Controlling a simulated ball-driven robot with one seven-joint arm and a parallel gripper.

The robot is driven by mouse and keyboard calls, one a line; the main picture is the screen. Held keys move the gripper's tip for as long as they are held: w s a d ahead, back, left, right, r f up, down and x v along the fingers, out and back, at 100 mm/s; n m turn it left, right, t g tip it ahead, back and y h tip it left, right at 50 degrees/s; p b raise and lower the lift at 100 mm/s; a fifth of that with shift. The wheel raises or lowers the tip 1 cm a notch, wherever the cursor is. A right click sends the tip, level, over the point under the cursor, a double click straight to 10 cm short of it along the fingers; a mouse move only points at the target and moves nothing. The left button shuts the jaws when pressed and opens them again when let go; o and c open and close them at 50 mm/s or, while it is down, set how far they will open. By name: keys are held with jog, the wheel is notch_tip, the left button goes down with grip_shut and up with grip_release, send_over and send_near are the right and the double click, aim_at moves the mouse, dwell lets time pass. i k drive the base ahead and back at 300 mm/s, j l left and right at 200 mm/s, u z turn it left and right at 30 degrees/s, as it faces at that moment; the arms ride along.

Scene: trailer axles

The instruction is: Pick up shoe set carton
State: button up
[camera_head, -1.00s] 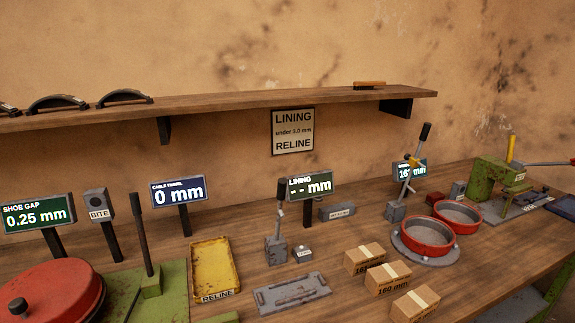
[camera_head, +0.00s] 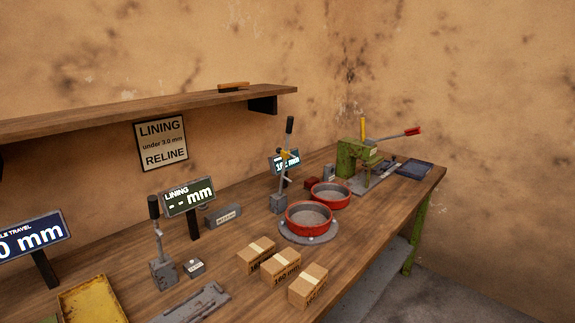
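Three small brown cartons with pale tape stand in a slanting row near the bench's front edge in the head view: a left carton (camera_head: 256,255), a middle carton (camera_head: 281,268) and a right carton (camera_head: 308,287). Their front labels are small, and I cannot tell for sure which one is the shoe set carton. The cartons stand apart from the grey plate to their left. My gripper is not in view.
Red drums (camera_head: 309,219) stand behind the cartons, one on a grey disc. A lever stand (camera_head: 278,203), green press (camera_head: 358,160), lining gauge (camera_head: 162,272), grey plate (camera_head: 192,304) and yellow tray (camera_head: 92,302) occupy the bench. Floor (camera_head: 450,295) shows at right.

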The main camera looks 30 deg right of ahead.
aim_at(305, 289)
jog(key=u, duration=0.2)
jog(key=l+u, duration=0.7)
jog(key=l, duration=0.7)
jog(key=k+l+u, duration=0.1)
jog(key=l, duration=0.45)
jog(key=k+l, duration=0.1)
jog(key=l, duration=0.4)
jog(key=k+l+u, duration=0.1)
jog(key=l, duration=0.45)
jog(key=k+l, duration=0.1)
jog(key=l, duration=0.45)
jog(key=u, duration=0.05)
